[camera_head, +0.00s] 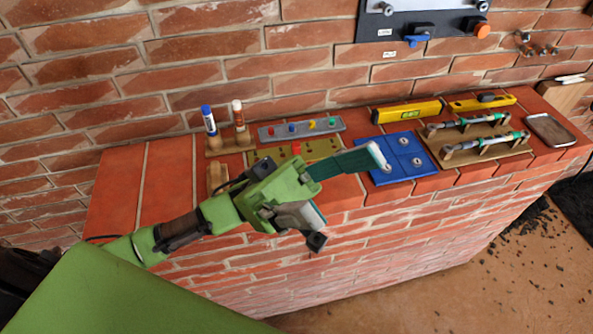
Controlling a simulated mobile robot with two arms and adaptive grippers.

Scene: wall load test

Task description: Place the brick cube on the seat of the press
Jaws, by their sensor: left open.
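My left gripper (346,198) is open and empty, reaching in from the left over the front edge of the brick wall top. One finger points right toward the blue plate; the other hangs lower, in front of the wall face. I cannot pick out a brick cube; the bricks I see are part of the walls. A dark panel (400,25) on the back wall carries a blue lever (418,41) and an orange knob (482,32); I cannot tell whether it is the press, and no seat is clear. My right gripper is not in view.
The wall top (165,180) is bare at the left. Along it stand a marker holder (231,146), a grey tray (330,131), an olive plate (322,150), a blue plate (402,170), yellow levels (407,112), a wooden tool rack (452,160) and a metal tray (550,130).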

